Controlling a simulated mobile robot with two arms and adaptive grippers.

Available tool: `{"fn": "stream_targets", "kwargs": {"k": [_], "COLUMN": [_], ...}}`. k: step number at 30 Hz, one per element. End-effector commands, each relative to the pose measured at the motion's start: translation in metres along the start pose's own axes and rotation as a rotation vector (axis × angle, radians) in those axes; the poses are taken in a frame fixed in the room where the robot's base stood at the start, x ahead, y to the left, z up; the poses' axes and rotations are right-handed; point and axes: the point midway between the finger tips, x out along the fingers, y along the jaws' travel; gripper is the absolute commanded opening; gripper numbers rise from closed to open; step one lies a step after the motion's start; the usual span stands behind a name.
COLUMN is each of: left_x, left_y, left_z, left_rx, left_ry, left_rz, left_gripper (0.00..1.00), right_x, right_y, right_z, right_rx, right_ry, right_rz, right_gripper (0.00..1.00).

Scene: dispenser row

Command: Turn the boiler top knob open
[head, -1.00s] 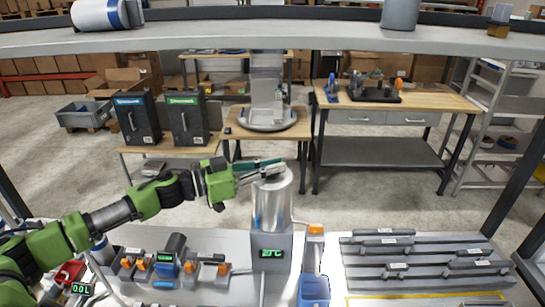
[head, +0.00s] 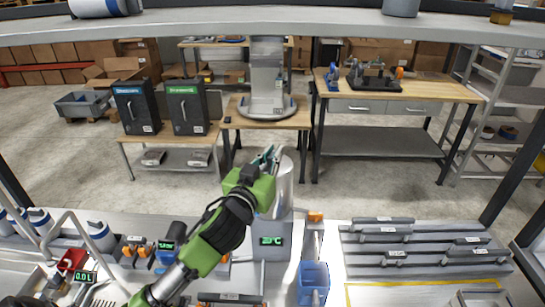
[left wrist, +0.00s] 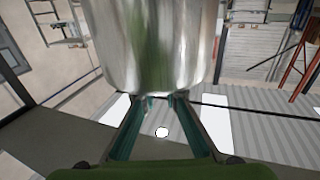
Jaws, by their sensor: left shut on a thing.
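The boiler (head: 286,195) is a shiny metal cylinder on a grey base whose green display (head: 271,241) reads about 20 °C. It also fills the upper middle of the left wrist view (left wrist: 150,40). My left gripper (head: 268,156) is at the boiler's top, its teal fingers shut on the top knob. The knob itself is mostly hidden by the fingers and the green gripper body. In the left wrist view the fingers (left wrist: 163,101) close in at the boiler's edge. My right gripper is not in view.
A blue container (head: 313,281) stands below an orange-topped dispenser (head: 314,232) right of the boiler. Grey rails (head: 425,256) lie on the right of the white bench. Small orange-handled devices (head: 134,249) stand at left. A shelf (head: 180,30) crosses overhead.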

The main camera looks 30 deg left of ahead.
Motion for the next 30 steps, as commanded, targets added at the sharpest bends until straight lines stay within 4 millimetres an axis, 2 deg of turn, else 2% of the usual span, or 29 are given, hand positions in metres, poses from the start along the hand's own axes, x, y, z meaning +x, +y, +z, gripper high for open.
{"fn": "stream_targets", "kwargs": {"k": [15,30], "left_x": [0.000,0.000], "left_y": [0.000,-0.001], "left_z": [-0.002,-0.005], "left_rx": [-0.004,0.002], "left_ry": [0.008,0.011], "left_rz": [-0.278,-0.341], "left_gripper": [0.00,0.00], "right_x": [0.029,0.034], "right_y": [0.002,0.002], "right_z": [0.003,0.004], "right_rx": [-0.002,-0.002], "right_ry": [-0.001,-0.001], "right_rz": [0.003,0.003], "right_gripper": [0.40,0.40]}}
